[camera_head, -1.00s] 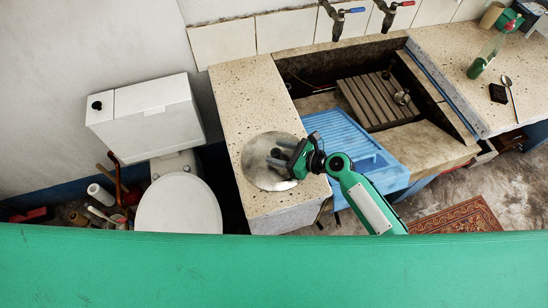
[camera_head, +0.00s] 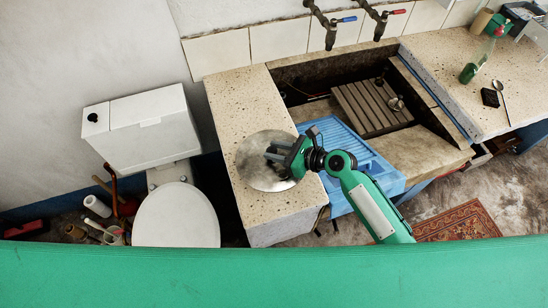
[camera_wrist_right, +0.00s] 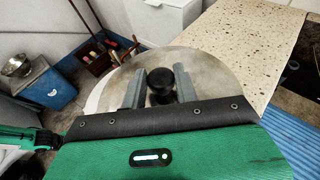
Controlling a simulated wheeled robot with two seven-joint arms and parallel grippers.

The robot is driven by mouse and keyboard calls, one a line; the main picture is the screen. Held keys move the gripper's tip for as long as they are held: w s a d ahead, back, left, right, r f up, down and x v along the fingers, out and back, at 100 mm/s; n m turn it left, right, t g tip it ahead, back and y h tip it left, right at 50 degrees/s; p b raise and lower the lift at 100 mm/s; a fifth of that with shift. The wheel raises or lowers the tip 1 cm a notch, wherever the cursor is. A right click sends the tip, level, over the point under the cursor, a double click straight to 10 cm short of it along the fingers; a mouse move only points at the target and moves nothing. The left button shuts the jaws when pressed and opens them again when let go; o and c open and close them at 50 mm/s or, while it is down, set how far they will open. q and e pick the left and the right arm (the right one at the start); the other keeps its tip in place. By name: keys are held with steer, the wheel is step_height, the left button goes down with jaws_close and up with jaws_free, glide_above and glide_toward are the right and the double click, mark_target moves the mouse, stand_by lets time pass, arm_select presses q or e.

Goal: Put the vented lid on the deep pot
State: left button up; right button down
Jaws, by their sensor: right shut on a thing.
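A round, flat metal lid (camera_head: 257,177) with a black knob hangs over the speckled counter left of the trough; it also shows in the wrist view (camera_wrist_right: 213,75). My right gripper (camera_head: 274,156) is shut on the black knob (camera_wrist_right: 160,86), with one grey finger on each side of it. I cannot make out vents in the lid. From above, the gap between lid and counter cannot be judged. I see no deep pot for certain; the lid hides what lies under it. My left gripper is in neither current view.
The speckled counter (camera_head: 232,98) is bare around the lid. A blue draining tray (camera_head: 385,178) and wooden slats (camera_head: 372,105) lie right of it. A white toilet (camera_head: 176,218) stands left. A metal bowl (camera_wrist_right: 17,65) sits on a blue box (camera_wrist_right: 50,92).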

step_height(320, 180, up, 14)
stand_by(0.6)
steer(key=s+d+r+m+t+h, duration=0.1)
steer(key=d+m+t+h, duration=0.2)
steer(key=d, duration=0.7)
steer(key=s+d+r+m+t+h, duration=0.1)
steer(key=d+r+m+t+h, duration=0.2)
steer(key=d, duration=0.8)
steer(key=n+g+y, duration=0.6)
glide_above(276, 152)
step_height(276, 152, down, 4)
